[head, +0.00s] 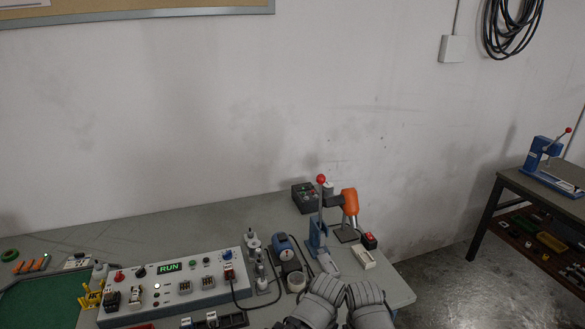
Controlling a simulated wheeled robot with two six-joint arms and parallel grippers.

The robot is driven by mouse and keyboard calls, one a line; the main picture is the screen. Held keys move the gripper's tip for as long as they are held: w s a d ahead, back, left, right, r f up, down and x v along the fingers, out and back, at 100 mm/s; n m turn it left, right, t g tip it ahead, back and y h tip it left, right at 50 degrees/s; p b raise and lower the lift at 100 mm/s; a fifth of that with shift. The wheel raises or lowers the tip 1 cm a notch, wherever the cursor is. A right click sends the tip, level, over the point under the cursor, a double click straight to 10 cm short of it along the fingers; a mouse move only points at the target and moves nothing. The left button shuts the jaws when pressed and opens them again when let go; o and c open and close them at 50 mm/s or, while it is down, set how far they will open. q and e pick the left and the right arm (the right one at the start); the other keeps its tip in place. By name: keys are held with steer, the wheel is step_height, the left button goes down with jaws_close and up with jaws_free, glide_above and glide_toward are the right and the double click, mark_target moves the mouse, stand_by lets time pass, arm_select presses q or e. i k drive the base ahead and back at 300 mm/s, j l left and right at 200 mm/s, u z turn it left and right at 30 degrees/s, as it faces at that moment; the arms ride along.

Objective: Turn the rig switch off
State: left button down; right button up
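The rig is a long pale panel (205,298) on the bench at lower left. Its small display (169,267) reads RUN in green. It carries a red knob (119,276), a black knob (141,271) and several small switches or modules. Which of them is the rig switch is too small to tell. My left gripper (324,297) and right gripper (367,299) are side by side at the bottom centre, over the bench's front, right of the rig and apart from it. Their fingertips are not clear enough to show whether they are open.
A blue press (318,238) with a red-tipped lever, an orange heat gun (349,202), a small box with a red switch (369,241) and a blue device (284,247) stand between rig and bench's right edge. A black cable leaves the rig's right end. A green mat (40,302) lies left.

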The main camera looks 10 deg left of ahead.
mark_target(119, 277)
steer(key=u, duration=1.45)
